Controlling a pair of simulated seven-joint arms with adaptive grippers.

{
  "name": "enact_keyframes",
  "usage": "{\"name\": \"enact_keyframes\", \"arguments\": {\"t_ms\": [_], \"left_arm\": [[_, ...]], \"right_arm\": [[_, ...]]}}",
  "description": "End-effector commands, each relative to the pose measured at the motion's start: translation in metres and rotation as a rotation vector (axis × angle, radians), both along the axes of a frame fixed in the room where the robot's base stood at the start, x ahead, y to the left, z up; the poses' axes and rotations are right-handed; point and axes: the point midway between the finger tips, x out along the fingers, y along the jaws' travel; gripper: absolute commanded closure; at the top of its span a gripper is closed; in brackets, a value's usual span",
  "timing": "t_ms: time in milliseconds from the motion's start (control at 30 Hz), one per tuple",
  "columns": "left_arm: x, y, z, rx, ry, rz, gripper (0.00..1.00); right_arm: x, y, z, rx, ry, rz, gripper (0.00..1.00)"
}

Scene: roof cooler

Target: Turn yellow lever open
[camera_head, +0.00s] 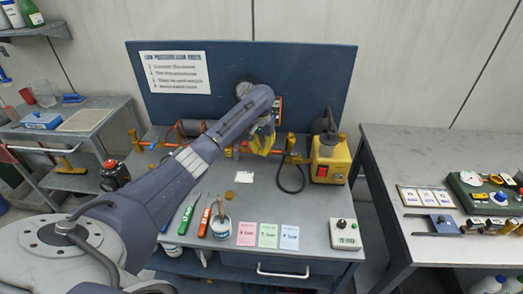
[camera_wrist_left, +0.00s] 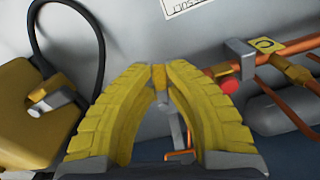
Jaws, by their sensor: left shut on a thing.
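My left gripper (camera_head: 262,143) has yellow ribbed fingers and is at the copper pipework in front of the blue back panel. In the left wrist view the fingers close together at their tips (camera_wrist_left: 160,70). A small yellow piece, which looks like the end of the yellow lever (camera_wrist_left: 159,78), is pinched between them. A grey stem shows below it between the fingers. In the head view the lever is hidden behind my gripper, so I cannot tell its angle there. My right gripper is not in view.
A yellow pump (camera_head: 331,160) with a black hose stands right of the gripper. A pressure gauge (camera_head: 244,88) is behind my arm. Copper pipe (camera_wrist_left: 215,68) and a red knob (camera_wrist_left: 229,85) are close to the fingers.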

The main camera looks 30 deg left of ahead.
Motion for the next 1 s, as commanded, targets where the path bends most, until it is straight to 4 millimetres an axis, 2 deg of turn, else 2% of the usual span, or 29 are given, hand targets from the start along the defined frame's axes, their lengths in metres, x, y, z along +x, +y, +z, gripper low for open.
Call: {"name": "enact_keyframes", "arguments": {"t_ms": [367, 1000], "left_arm": [[-0.001, 0.009, -0.001, 0.003, 0.003, -0.149, 1.0], [0.006, 0.034, -0.001, 0.001, 0.005, -0.748, 1.0]], "right_arm": [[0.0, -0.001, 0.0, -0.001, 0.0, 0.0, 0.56], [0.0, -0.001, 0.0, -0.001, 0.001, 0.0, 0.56]]}}
